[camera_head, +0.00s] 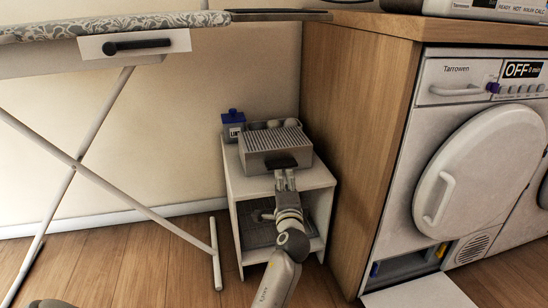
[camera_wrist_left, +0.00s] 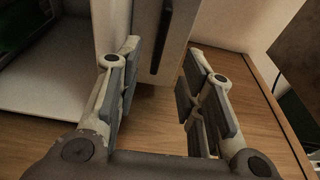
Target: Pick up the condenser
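The condenser (camera_head: 272,145) looks to be the grey box with a ribbed top and a dark front handle (camera_head: 281,163). It sits on top of a small white shelf unit (camera_head: 232,180). My left gripper (camera_head: 284,180) is just in front of the handle, in line with it. In the left wrist view the gripper (camera_wrist_left: 160,62) is open, with a finger on either side of a gap. The dark handle (camera_wrist_left: 160,36) shows beyond that gap on the pale box front (camera_wrist_left: 178,50); I see no grip on it. My right gripper is not in view.
A blue-lidded container (camera_head: 233,126) stands behind the condenser's left side. A wooden cabinet (camera_head: 350,110) is close on the right, beside a white machine (camera_head: 480,175) with an open lower compartment. Ironing-board legs (camera_head: 130,205) are at left. Floor between is clear.

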